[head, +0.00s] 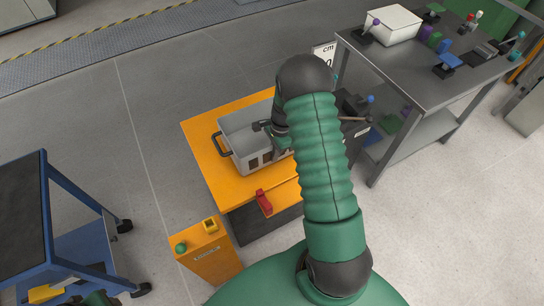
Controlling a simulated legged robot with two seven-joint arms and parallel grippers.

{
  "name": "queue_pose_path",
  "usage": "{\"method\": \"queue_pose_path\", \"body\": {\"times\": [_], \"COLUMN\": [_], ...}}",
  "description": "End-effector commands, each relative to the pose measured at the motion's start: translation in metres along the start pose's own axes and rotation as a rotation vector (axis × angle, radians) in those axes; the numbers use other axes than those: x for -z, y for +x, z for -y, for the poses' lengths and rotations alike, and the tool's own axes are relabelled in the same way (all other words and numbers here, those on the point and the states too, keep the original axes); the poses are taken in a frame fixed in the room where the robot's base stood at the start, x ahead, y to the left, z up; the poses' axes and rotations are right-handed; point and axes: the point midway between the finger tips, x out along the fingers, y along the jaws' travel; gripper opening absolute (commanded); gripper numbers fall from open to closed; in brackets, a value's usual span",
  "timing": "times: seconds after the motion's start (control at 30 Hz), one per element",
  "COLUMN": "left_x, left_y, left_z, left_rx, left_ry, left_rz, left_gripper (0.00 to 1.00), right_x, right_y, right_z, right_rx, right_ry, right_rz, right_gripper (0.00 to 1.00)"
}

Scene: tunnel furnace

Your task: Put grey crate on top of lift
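The grey crate (236,130) sits on the orange top of the lift (200,141). It is open at the top, with a black handle (222,145) on its left end and dark square openings in its near side. My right arm crosses the view and hides the crate's right end. My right gripper (266,128) is dark and reaches over the crate's right part. I cannot tell whether it touches the crate, or whether its fingers are apart. A green and dark part at the bottom left edge may belong to my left arm; its fingers cannot be made out.
An orange control post (208,259) with a green button stands before the lift, near a red lever (264,202). A blue trolley (82,238) is at left. A grey workbench (420,75) with a white box (393,24) and small parts is at upper right. Floor behind the lift is clear.

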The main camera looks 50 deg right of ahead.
Motion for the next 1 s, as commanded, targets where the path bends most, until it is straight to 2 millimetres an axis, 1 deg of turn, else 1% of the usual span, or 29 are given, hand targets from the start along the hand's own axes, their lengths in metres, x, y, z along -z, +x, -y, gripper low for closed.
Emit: {"method": "queue_pose_path", "body": {"times": [0.03, 0.13, 0.33, 0.37, 0.4, 0.5, 0.77, 0.87, 0.97, 1.0], "left_x": [-0.001, -0.001, -0.001, -0.001, -0.001, -0.001, -0.001, -0.001, 0.000, 0.001], "left_y": [0.003, 0.005, 0.004, 0.005, 0.005, 0.005, 0.005, 0.003, -0.001, -0.003], "left_z": [0.000, 0.000, 0.000, 0.000, 0.000, 0.000, 0.000, 0.000, 0.000, 0.000], "left_rx": [0.000, 0.000, 0.000, 0.000, 0.000, 0.000, 0.000, 0.000, 0.000, 0.000], "left_ry": [0.000, 0.000, 0.000, 0.000, 0.000, 0.000, 0.000, 0.000, 0.000, 0.000], "left_rz": [0.000, 0.000, 0.000, 0.000, 0.000, 0.000, 0.000, 0.000, 0.000, 0.000], "left_gripper": [0.36, 0.36, 0.36, 0.36, 0.36, 0.36, 0.36, 0.36, 0.36, 0.36], "right_x": [0.002, 0.004, 0.004, 0.004, 0.004, 0.004, 0.004, 0.004, 0.004, 0.004], "right_y": [0.010, 0.024, 0.024, 0.025, 0.025, 0.025, 0.025, 0.018, 0.001, -0.009], "right_z": [-0.001, 0.000, 0.000, -0.001, -0.001, -0.001, -0.001, 0.000, 0.000, 0.000], "right_rx": [-0.001, 0.001, 0.002, -0.001, 0.000, 0.000, 0.000, 0.001, 0.003, 0.004], "right_ry": [0.002, 0.001, 0.000, 0.000, 0.000, 0.000, 0.000, 0.000, 0.000, 0.000], "right_rz": [0.001, 0.001, -0.001, 0.000, -0.001, -0.001, 0.000, -0.001, -0.001, -0.002], "right_gripper": [0.00, 0.00, 0.00, 0.07, 0.13, 0.25, 0.25, 0.25, 0.25, 0.25]}}
